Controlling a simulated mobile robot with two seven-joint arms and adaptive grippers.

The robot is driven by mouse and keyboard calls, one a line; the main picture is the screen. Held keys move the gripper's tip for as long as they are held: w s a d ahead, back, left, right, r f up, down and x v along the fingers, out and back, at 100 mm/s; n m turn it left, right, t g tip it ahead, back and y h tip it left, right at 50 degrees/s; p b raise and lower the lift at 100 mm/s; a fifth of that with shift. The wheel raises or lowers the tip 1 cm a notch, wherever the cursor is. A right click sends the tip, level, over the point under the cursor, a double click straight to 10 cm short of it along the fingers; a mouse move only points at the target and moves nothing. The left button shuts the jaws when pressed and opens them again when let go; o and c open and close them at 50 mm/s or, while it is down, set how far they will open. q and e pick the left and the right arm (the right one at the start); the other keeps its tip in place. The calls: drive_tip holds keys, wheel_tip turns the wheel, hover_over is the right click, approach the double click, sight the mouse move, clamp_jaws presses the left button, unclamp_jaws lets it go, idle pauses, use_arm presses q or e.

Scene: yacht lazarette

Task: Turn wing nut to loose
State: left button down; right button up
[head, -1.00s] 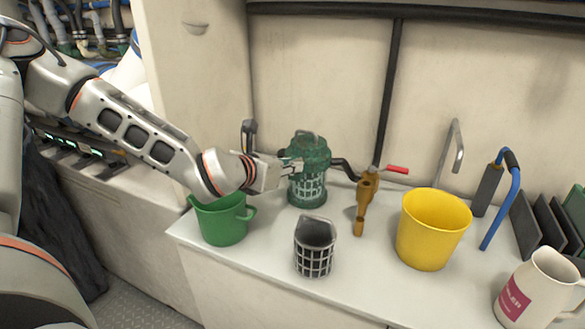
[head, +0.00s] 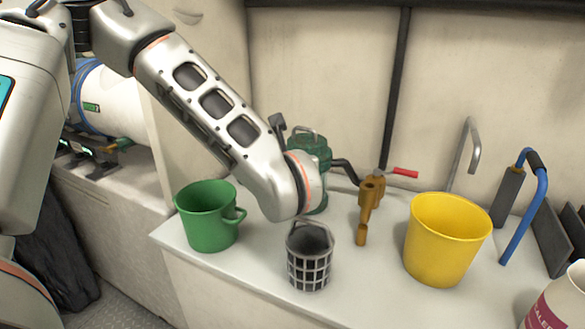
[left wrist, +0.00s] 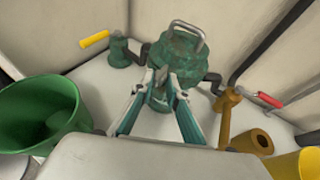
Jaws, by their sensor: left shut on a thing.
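The green strainer (head: 312,146) stands at the back of the white counter, partly hidden behind my left wrist in the head view. In the left wrist view the strainer (left wrist: 178,50) has a metal bail on its lid. My left gripper (left wrist: 165,76) points at the front of the strainer, its fingers closed in on a small part there, which I take to be the wing nut. The fingertips cover most of it, so its angle cannot be told. In the head view the left gripper is hidden behind my arm. My right gripper is not in view.
A green mug-shaped bucket (head: 209,217) and a dark mesh basket (head: 309,258) stand in front. A bronze valve (head: 369,205) with a red handle (head: 405,173) is right of the strainer. A yellow bucket (head: 446,238) and blue-handled tool (head: 520,205) are further right. A yellow handle (left wrist: 95,39) is left of the strainer.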

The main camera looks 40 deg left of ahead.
use_arm(q)
drive_tip(key=shift+a, duration=0.1)
idle(0.3)
drive_tip(key=c, duration=1.9)
unclamp_jaws()
drive_tip(key=shift+s+a, duration=0.15)
drive_tip(key=v, duration=1.2)
drive_tip(key=shift+r, duration=0.1)
drive_tip(key=shift+c, duration=0.4)
